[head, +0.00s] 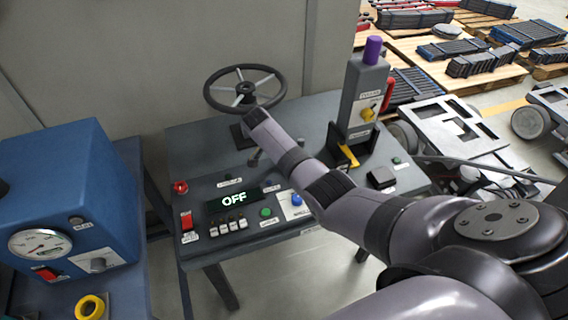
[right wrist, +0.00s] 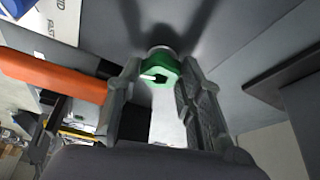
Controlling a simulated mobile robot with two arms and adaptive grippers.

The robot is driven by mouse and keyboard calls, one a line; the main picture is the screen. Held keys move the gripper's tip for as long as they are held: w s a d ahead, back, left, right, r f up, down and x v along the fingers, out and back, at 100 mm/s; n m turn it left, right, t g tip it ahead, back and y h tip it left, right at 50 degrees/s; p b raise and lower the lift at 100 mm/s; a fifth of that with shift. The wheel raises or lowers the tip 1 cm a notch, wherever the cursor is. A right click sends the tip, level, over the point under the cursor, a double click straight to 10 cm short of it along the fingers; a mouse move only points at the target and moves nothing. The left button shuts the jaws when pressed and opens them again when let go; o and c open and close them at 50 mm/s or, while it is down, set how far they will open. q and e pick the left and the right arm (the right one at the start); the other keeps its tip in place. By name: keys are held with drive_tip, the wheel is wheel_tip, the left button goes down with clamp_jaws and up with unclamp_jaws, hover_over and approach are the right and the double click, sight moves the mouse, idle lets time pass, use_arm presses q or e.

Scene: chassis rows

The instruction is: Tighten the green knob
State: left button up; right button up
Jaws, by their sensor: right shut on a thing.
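The green knob (right wrist: 160,72) shows in the right wrist view, at the top middle, on a grey surface. It has a white mark on its face. My right gripper (right wrist: 163,88) has its two dark fingers on either side of the knob, shut on it. In the head view my right arm reaches in from the right over the control desk, and its wrist is near the handwheel. The knob is not visible there, and I cannot make out the right gripper's fingertips. My left gripper is in neither view.
The grey control desk (head: 205,150) carries a black handwheel (head: 245,90), an "OFF" display (head: 234,200), several buttons and an upright grey box (head: 362,92) with a purple top. A blue box (head: 60,190) stands left. An orange bar (right wrist: 55,78) is left of the gripper.

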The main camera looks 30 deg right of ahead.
drive_tip(key=shift+w+d+r+m+g+b, duration=0.1)
drive_tip(key=shift+w+m+g+b, duration=0.1)
drive_tip(key=shift+m+b, duration=0.25)
drive_tip(key=shift+w+r+m+g+b, duration=0.1)
drive_tip(key=shift+m+g+b, duration=0.1)
drive_tip(key=shift+m+b, duration=0.25)
drive_tip(key=shift+m, duration=0.4)
drive_tip(key=shift+r, duration=0.15)
drive_tip(key=o, duration=0.8)
drive_tip(key=shift+d, duration=0.1)
drive_tip(key=o, duration=0.4)
drive_tip(key=shift+s, duration=0.15)
drive_tip(key=shift+f, duration=0.2)
drive_tip(key=v, duration=1.2)
